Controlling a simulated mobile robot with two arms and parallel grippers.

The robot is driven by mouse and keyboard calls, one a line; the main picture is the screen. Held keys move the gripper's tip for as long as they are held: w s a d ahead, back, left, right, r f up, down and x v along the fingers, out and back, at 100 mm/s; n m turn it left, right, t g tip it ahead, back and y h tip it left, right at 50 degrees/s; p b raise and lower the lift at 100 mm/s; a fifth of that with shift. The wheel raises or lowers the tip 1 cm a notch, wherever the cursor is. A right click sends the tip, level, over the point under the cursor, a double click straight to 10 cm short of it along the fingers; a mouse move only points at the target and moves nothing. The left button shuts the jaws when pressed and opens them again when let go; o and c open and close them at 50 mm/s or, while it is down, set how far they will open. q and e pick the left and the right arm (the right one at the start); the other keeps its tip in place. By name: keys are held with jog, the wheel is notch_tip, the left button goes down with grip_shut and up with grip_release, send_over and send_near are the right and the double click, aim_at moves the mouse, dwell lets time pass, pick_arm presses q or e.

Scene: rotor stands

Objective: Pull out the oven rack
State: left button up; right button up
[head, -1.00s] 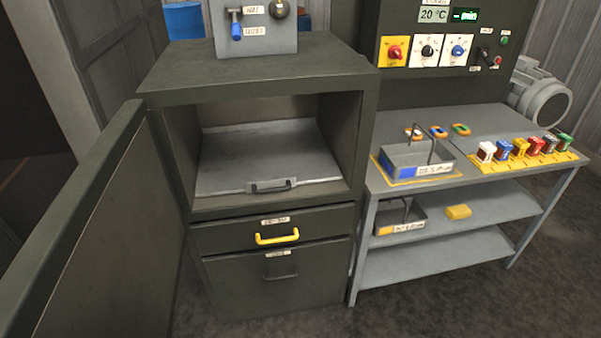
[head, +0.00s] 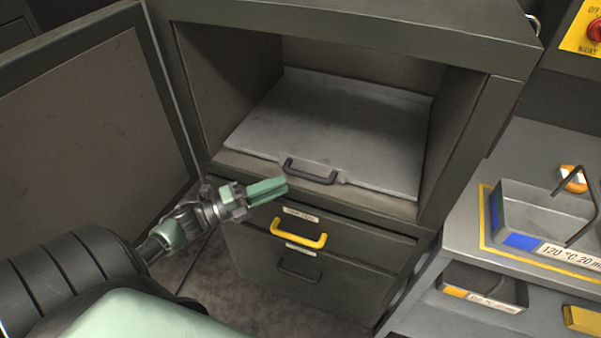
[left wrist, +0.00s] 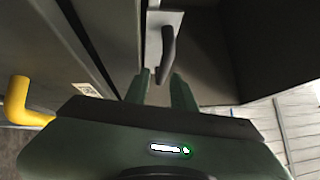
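The oven rack (head: 340,130) is a flat grey plate lying inside the open oven compartment. Its dark handle (head: 311,172) is at the front edge, by the compartment's lip. My left gripper (head: 286,186) is in front of the oven, just left of and slightly below the handle, empty. In the left wrist view the two green fingers of the left gripper (left wrist: 160,82) stand apart. There the rack handle (left wrist: 168,52) shows just beyond the fingertips, roughly in line with the gap; I see no clear contact. My right gripper is not in view.
The oven door (head: 85,125) stands wide open at left, beside my left arm. Below the rack is a drawer with a yellow handle (head: 298,234), close under my gripper. A grey shelf bench (head: 540,150) with a tray (head: 535,215) stands at right.

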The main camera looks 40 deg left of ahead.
aim_at(301, 188)
pick_arm(q)
jog(key=w+d+r, duration=0.1)
jog(key=w+d+p, duration=0.1)
jog(key=d, duration=0.1)
jog(key=shift+w+r, duration=0.25)
jog(key=shift+r, duration=0.1)
jog(key=shift+w+d+f, duration=0.1)
jog(key=shift+w+d, duration=0.1)
jog(key=shift+w, duration=0.35)
jog(key=shift+w+d+f, duration=0.1)
jog(key=shift+w+d, duration=0.05)
jog(key=shift+w, duration=0.35)
jog(key=shift+w+d, duration=0.1)
jog(key=shift+w, duration=0.1)
jog(key=shift+d, duration=0.1)
grip_shut()
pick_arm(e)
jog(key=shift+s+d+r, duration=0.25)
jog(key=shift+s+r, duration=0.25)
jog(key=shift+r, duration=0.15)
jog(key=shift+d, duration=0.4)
